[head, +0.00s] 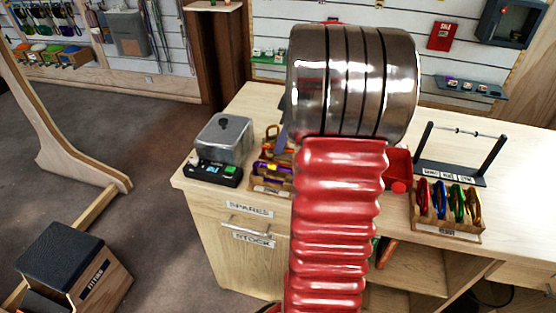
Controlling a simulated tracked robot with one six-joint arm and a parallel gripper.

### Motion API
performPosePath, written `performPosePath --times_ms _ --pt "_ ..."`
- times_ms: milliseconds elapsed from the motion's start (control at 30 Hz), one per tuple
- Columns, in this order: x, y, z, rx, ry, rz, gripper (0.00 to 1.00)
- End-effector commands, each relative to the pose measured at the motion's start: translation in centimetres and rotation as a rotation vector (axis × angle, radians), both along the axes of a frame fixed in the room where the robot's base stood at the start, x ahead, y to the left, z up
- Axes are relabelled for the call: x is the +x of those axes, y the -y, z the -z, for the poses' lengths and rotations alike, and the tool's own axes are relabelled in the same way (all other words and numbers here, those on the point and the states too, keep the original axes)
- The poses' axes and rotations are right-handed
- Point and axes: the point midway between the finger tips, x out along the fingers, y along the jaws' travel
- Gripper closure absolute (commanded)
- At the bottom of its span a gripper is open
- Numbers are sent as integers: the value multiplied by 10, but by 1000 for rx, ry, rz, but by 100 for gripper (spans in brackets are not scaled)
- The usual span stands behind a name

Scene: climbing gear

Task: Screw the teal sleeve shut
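I cannot make out a teal sleeve in the head view. A wooden rack (446,232) at the right of the counter holds several coloured carabiners: red (423,196), blue (439,199), green (456,201) and gold (473,203). Their sleeves are too small to tell. My arm, a red ribbed part with a broad metal cylinder, stands in front of the counter's middle and hides what lies behind it. My gripper does not show.
A grey lidded box (224,138) stands behind a black device (213,173) on the left of the counter (262,105). A wooden holder (272,187) and a red bin (398,168) flank my arm. A dark bar stand (452,178) is at right. Counter space right of it looks bare.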

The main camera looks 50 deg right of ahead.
Motion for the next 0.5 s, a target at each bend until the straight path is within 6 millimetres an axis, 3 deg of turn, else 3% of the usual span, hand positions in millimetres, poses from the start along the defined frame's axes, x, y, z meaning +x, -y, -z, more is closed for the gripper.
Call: performPosePath --times_ms 500 --pt "1 1 7 0 0 0 66"
